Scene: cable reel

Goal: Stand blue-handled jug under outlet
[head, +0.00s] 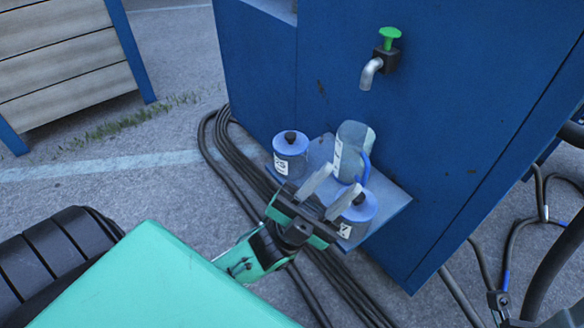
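A clear jug with a blue handle (350,138) stands on a small blue-grey shelf (392,199) against the blue cabinet. The outlet, a bent metal spout (369,74) with a green tap handle, sticks out of the cabinet above and a little right of the jug. My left gripper (345,178) is at the front of the shelf, its two pale fingers apart and pointing at the jug's handle side. The handle shows close to the fingertips; I cannot tell whether they touch it. My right gripper is not in view.
A blue-lidded canister (290,158) stands left of the jug. Another blue-lidded canister (358,214) stands in front, right beside my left gripper and partly covered by it. Black cables (238,165) run along the ground below the shelf. A slatted wooden box (62,50) stands at upper left.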

